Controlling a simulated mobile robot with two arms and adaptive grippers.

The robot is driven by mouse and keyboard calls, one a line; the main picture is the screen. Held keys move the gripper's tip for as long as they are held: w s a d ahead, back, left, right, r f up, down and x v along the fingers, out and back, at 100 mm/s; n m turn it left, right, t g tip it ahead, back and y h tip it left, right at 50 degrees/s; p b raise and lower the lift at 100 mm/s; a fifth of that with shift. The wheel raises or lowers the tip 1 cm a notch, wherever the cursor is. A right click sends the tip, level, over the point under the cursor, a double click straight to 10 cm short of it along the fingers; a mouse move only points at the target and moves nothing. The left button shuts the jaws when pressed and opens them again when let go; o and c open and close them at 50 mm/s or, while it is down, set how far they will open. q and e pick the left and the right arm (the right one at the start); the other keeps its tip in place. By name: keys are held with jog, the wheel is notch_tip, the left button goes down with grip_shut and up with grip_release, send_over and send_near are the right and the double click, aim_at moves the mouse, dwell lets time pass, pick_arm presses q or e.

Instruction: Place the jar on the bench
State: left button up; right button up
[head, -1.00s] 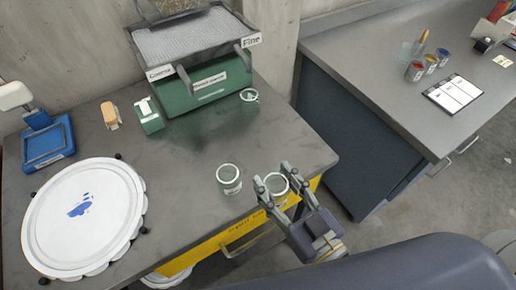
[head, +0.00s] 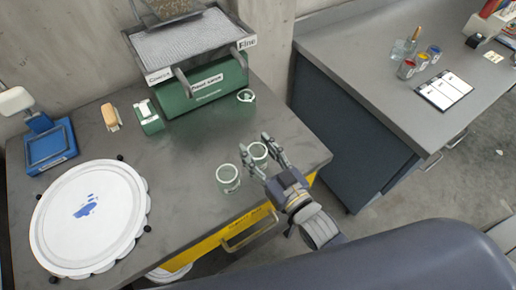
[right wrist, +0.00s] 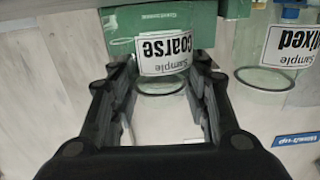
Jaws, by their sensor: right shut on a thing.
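A clear glass jar (head: 258,150) with a pale rim sits between the fingers of my right gripper (head: 257,158), which is shut on it. It is over the right part of the near grey bench (head: 190,190); I cannot tell whether its base touches the top. In the right wrist view the jar (right wrist: 160,88) shows between both fingers (right wrist: 160,100), near an upside-down "Sample Coarse" label. A second similar jar (head: 229,180) stands on the bench just left of the gripper, apart from it. My left gripper is not in view.
A green box with a mesh tray (head: 195,50) stands at the back, with a small jar (head: 246,96) beside it. A second bench (head: 375,55) with paint pots is right. The bench middle is clear.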

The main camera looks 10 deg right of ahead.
jog(key=shift+f, duration=0.2)
jog(key=o, duration=1)
jog(key=shift+c, duration=0.2)
jog(key=shift+s, duration=0.1)
